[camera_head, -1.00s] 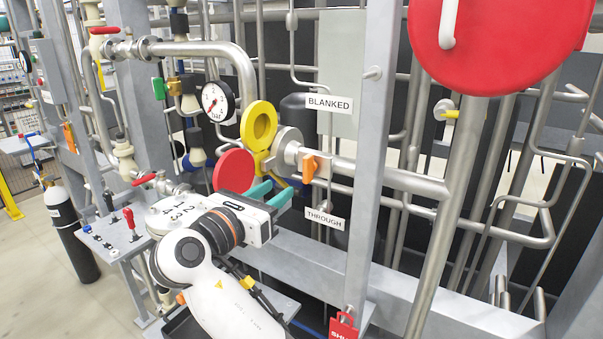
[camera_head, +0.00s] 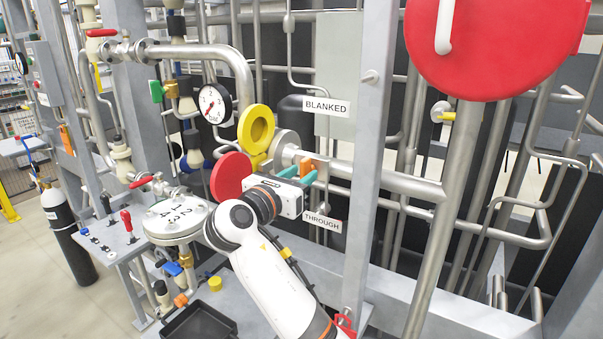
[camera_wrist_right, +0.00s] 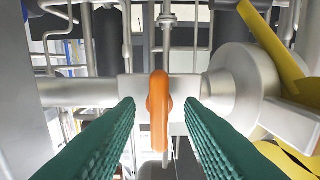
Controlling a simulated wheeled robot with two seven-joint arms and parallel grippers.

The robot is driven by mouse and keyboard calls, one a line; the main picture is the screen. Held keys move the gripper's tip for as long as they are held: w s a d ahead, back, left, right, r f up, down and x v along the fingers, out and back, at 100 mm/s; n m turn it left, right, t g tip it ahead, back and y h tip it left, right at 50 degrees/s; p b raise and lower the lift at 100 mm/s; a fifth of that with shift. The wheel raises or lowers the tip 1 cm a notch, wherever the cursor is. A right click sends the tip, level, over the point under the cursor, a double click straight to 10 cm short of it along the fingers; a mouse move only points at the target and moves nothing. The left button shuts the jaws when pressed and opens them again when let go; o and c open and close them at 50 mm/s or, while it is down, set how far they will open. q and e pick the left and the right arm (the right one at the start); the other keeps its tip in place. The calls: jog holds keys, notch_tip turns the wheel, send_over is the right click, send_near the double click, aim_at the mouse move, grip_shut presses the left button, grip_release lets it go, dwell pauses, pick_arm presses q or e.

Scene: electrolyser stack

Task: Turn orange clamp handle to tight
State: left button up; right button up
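The orange clamp handle (camera_head: 306,164) sits on the metal pipe just right of the yellow and red discs, partly hidden by my right gripper. In the right wrist view the handle (camera_wrist_right: 158,112) stands upright in the middle of the picture. My right gripper (camera_head: 300,175) has its teal fingers at the handle. In the wrist view its fingers (camera_wrist_right: 159,103) are apart, one on each side of the handle, with a visible gap to both. I cannot tell how far the tips reach past it. My left gripper is not in view.
The yellow ring (camera_head: 256,128) and red disc (camera_head: 231,176) are close left of the gripper. A grey upright post (camera_head: 369,150) stands to the right. The THROUGH sign (camera_head: 322,222) hangs below, the BLANKED sign (camera_head: 325,105) above. A black tray (camera_head: 198,326) lies lower left.

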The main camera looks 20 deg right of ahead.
jog(key=shift+c, duration=0.4)
grip_shut()
jog(key=m+b, duration=0.1)
jog(key=m, duration=0.2)
jog(key=shift+f, duration=0.15)
jog(key=shift+m, duration=0.8)
jog(key=shift+b, duration=0.35)
